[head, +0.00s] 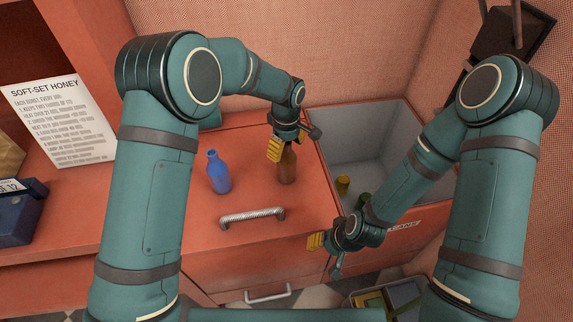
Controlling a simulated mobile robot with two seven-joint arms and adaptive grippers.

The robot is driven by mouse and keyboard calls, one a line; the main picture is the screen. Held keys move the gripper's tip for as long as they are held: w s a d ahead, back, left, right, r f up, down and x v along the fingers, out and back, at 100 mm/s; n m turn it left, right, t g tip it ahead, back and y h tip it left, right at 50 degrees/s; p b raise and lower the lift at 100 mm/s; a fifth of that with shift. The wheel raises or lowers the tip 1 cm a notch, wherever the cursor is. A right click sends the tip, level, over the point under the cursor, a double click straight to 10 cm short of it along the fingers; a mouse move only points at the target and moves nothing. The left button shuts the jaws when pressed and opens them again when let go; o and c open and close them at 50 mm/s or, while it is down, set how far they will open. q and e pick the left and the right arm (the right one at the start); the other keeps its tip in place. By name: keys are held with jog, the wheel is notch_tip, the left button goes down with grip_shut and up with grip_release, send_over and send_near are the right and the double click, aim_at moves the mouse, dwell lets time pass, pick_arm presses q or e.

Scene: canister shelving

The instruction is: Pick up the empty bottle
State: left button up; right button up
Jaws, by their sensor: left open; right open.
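A blue bottle (218,174) stands upright on the red cabinet top (240,195). A brown bottle (287,168) stands to its right, near the cabinet's right edge. I cannot tell which bottle is empty. My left gripper (293,144) is open and points down at the brown bottle's upper part. Its yellow-padded finger overlaps the bottle's left side in view; contact cannot be told. My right gripper (325,254) is open and empty, low in front of the cabinet's right front corner, apart from both bottles.
A grey-lined bin (352,142) right of the cabinet holds yellow and green items. A crate (407,291) of items sits on the floor. A honey sheet (62,120) and blue box (17,212) are at left.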

pick_arm(q)
grip_shut()
jog(key=shift+r, duration=0.1)
dwell(0.3)
